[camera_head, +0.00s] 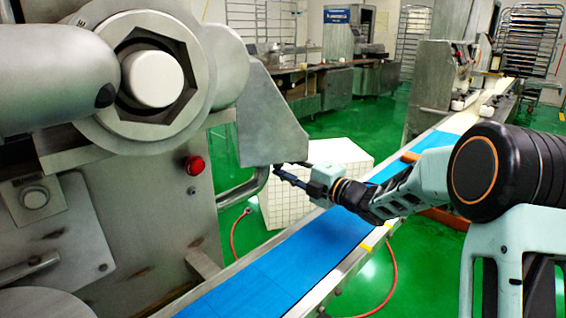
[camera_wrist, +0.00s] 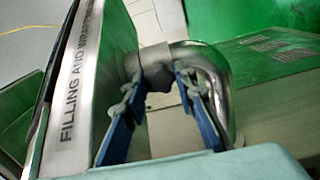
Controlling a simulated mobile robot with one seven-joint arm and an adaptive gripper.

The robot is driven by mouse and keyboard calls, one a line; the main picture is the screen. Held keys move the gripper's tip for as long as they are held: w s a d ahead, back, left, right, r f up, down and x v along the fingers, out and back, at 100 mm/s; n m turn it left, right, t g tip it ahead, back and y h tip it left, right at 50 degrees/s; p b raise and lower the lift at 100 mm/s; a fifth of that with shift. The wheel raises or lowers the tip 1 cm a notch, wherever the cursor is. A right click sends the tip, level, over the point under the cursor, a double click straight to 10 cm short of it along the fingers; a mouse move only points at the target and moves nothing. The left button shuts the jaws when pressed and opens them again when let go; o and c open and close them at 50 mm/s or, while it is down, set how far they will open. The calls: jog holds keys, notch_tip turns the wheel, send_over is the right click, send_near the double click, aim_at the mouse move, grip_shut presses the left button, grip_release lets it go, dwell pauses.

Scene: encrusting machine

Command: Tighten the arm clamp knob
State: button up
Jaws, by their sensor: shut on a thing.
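My gripper (camera_head: 279,172) reaches in from the right, over the blue conveyor belt, to the lower edge of the machine's grey metal housing. In the wrist view my gripper (camera_wrist: 158,86) has its two blue fingers on either side of a small dark grey knob (camera_wrist: 158,74), and it is shut on it. The knob sits at the end of a bent metal tube (camera_wrist: 217,78), close to the panel with printed lettering. The tube also shows in the head view (camera_head: 247,190). The knob itself cannot be made out in the head view.
The large encrusting machine (camera_head: 120,215) fills the left, with a red button (camera_head: 195,165) on its side. The blue conveyor belt (camera_head: 290,270) runs under my arm. A white tiled block (camera_head: 340,152) stands behind it. Open green floor lies beyond.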

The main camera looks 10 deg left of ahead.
jog(key=m+p, duration=0.2)
jog(key=m, duration=0.2)
jog(key=shift+r+m+p, duration=0.1)
jog(key=shift+m+p, duration=0.2)
jog(key=shift+m, duration=0.1)
jog(key=m+p, duration=0.5)
jog(key=m, duration=0.2)
jog(key=shift+m, duration=0.4)
jog(key=shift+m+p, duration=1)
jog(key=shift+m, duration=0.3)
jog(key=o, duration=1.2)
jog(key=v, duration=1.2)
